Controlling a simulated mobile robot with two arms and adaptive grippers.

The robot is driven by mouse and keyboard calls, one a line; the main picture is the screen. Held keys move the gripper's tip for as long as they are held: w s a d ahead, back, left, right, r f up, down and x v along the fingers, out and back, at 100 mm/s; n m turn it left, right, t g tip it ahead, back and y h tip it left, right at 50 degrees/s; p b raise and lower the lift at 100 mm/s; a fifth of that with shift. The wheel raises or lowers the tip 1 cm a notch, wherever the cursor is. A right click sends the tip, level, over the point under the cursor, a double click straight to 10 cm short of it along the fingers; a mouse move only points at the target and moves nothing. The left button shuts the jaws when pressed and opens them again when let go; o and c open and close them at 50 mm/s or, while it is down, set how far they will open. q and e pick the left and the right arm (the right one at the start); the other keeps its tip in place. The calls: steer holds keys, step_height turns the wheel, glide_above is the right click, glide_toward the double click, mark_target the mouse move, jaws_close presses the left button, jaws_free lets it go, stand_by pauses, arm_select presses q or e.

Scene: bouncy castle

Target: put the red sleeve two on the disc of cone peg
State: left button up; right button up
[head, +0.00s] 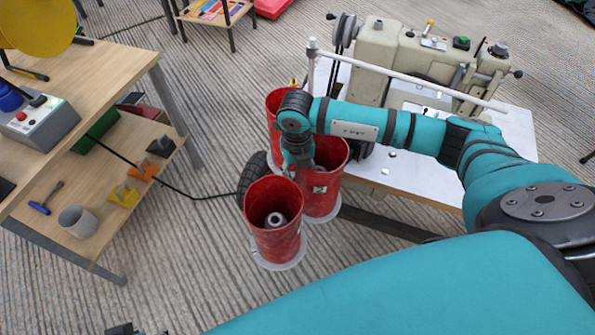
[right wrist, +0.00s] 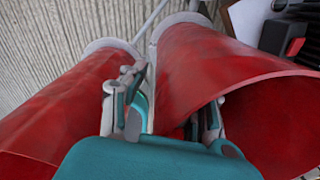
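Several red sleeves stand close together by the white table. The front sleeve (head: 258,238) is upright on a pale disc (head: 272,265), with a grey peg tip (head: 275,219) showing inside. The middle sleeve (head: 323,205) stands right behind it, and another sleeve (head: 275,105) is at the back, partly hidden by my arm. My right gripper (head: 302,158) points down at the middle sleeve's rim. In the right wrist view its fingers (right wrist: 168,108) are spread, one between two sleeves and one at the right sleeve's mouth (right wrist: 245,110). A small dark piece at the head view's bottom left may be my left gripper (head: 120,329).
A white table (head: 405,175) with a beige sewing-type machine (head: 400,55) stands right of the sleeves. A wooden bench (head: 95,85) with a lower shelf of tools is at the left. A black wheel (head: 250,178) and cable lie between them. The floor at the lower left is clear.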

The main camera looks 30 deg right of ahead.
arm_select(q)
steer(key=p+x, duration=0.2)
steer(key=x, duration=0.3)
steer(key=shift+d+f, duration=0.1)
arm_select(e)
step_height(320, 180, up, 12)
steer(key=shift+a+r, duration=0.1)
